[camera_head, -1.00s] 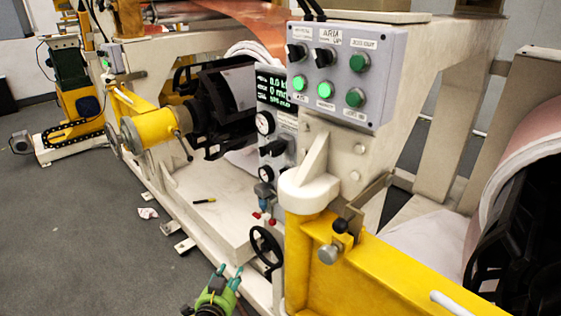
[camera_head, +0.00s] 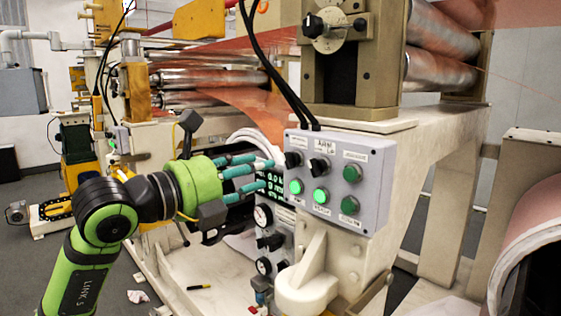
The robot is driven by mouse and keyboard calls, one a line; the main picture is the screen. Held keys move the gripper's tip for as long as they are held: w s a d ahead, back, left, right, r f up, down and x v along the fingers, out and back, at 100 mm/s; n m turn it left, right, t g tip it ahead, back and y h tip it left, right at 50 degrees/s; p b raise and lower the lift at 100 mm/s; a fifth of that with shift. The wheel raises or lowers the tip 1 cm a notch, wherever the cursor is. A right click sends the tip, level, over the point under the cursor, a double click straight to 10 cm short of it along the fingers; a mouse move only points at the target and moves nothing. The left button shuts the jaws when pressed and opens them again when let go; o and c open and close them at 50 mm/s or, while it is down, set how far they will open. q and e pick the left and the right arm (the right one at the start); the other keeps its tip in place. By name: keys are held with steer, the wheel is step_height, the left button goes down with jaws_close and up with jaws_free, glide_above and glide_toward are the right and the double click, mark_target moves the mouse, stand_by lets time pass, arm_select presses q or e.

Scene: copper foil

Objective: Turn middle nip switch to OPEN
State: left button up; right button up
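A grey control box (camera_head: 372,190) stands right of the picture's middle. Its top row has a left black rotary switch (camera_head: 293,159), a middle black rotary switch (camera_head: 318,166) and a green button (camera_head: 352,173). The small labels are too blurred to read surely. My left gripper (camera_head: 265,174), green with teal fingers, comes in from the left and points at the box's left side. Its fingers are straight and spread, with nothing between them. The fingertips are close to the left switch in the picture; I cannot tell whether they touch the box. My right gripper is not in view.
Lower green buttons (camera_head: 320,196) sit under the switches. A dark display (camera_head: 270,188), partly behind my fingers, and gauges (camera_head: 263,216) are left of the box. Black cables (camera_head: 270,70) hang to its top. A metal block with a black knob (camera_head: 313,25) stands above.

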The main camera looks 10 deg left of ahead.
mark_target(285, 162)
arm_select(q)
steer(key=p+x, duration=0.3)
steer(key=x, duration=0.4)
steer(key=shift+c, duration=0.4)
jaws_close()
